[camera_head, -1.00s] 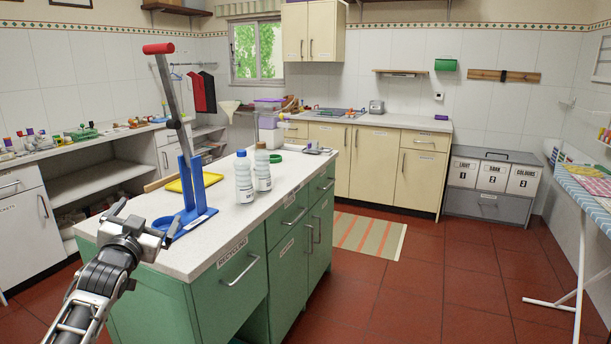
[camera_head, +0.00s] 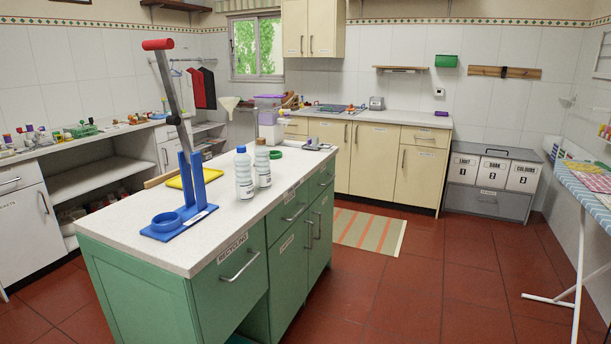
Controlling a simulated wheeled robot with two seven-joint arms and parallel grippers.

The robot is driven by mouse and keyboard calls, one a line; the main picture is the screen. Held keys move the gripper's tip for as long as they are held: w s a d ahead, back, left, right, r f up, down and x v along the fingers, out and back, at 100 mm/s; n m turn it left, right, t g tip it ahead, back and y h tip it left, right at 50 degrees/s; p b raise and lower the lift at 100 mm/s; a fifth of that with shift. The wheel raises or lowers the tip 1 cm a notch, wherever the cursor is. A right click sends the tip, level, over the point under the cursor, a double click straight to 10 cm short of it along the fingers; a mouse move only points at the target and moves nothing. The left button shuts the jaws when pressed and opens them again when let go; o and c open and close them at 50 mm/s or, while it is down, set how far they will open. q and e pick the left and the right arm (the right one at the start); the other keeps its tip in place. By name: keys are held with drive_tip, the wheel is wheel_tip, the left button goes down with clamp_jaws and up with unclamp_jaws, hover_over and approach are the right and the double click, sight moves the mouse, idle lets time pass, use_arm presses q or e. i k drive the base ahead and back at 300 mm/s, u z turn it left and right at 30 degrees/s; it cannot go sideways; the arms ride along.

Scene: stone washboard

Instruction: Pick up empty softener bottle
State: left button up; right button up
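Two white bottles stand upright side by side on the white top of the green island (camera_head: 120,247). One bottle has a blue cap (camera_head: 244,176), and the other has a brown cap (camera_head: 263,165). Their labels are too small to read, so I cannot tell which is the softener bottle or whether either is empty. Neither of my grippers shows in the head view now.
A blue press with a grey lever and red handle (camera_head: 158,45) stands left of the bottles on the island. A yellow tray (camera_head: 176,181) lies behind it, and a green ring (camera_head: 277,154) behind the bottles. Red floor right of the island is clear around a striped mat (camera_head: 367,230).

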sight(245, 189)
drive_tip(key=z, duration=0.8)
drive_tip(key=i, duration=3.35)
drive_tip(key=u, duration=3.5)
